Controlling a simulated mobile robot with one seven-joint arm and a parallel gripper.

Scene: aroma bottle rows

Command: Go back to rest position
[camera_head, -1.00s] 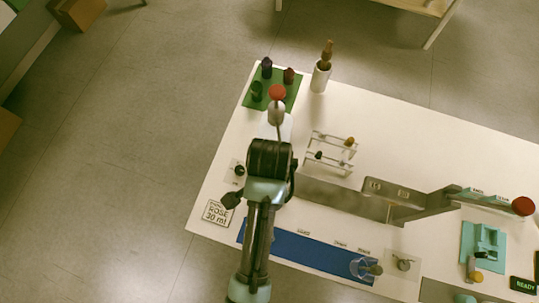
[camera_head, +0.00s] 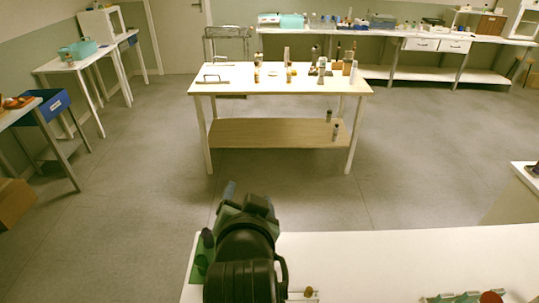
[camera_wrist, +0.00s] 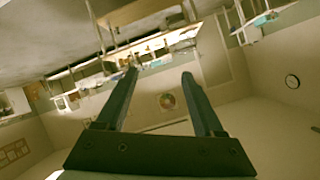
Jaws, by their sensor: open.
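My gripper (camera_wrist: 159,76) is open in the wrist view. Its two dark fingers stand apart with nothing between them, and only the distant room shows beyond them. In the head view my dark arm rises at the bottom centre, over the left part of the near white bench (camera_head: 370,262). The gripper end (camera_head: 230,190) points away from me, and its finger gap is too small to judge there. Part of a green mat (camera_head: 201,258) shows beside the arm. The arm hides much of the bench's left end.
Open floor (camera_head: 400,165) lies beyond the bench. A white table (camera_head: 225,84) with several bottles stands farther off. A long counter (camera_head: 400,32) runs along the back. A red round top (camera_head: 491,298) shows at the near bench's bottom edge. Side tables (camera_head: 82,66) stand at left.

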